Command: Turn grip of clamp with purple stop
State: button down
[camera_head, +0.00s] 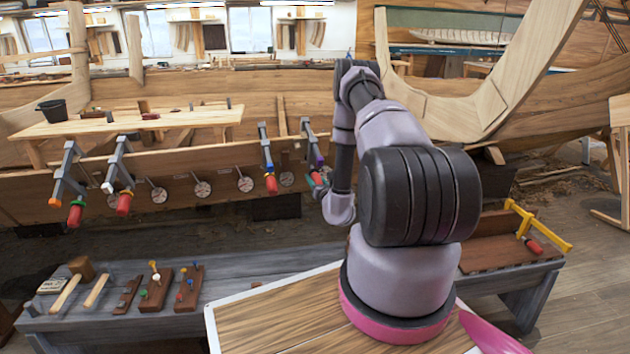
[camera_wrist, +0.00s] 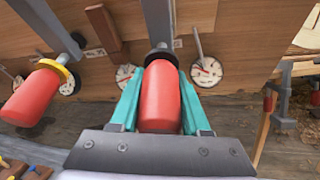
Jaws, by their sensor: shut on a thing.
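The clamp with the purple stop (camera_head: 319,158) hangs on the hull plank, the rightmost of the row in the head view. In the wrist view its red grip (camera_wrist: 160,100) stands below a black collar, between my teal fingers. My gripper (camera_head: 318,179) is shut on this grip, one finger on each side; it also shows in the wrist view (camera_wrist: 161,108). In the head view the grip is mostly hidden by my fingers. The purple stop cannot be made out in the wrist view.
A neighbouring clamp's red grip (camera_wrist: 38,93) with a yellow collar is close on the left. Two more clamps hang further left, with red grips (camera_head: 75,214) and (camera_head: 124,203). A low grey bench (camera_head: 240,262) with tools stands below. A yellow clamp (camera_head: 545,228) lies at right.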

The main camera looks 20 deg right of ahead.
jog(key=m+y, duration=0.1)
jog(key=m, duration=0.1)
jog(key=m+t+y, duration=0.1)
jog(key=y, duration=0.1)
jog(key=shift+a+r+m, duration=0.1)
jog(key=shift+a+m, duration=0.1)
jog(key=shift+m, duration=0.2)
jog(key=shift+y, duration=0.3)
jog(key=shift+c, duration=1.9)
grip_release()
jog(key=shift+s, duration=0.15)
jog(key=s+d+f, duration=0.1)
jog(key=s, duration=0.9)
jog(key=shift+s, duration=0.25)
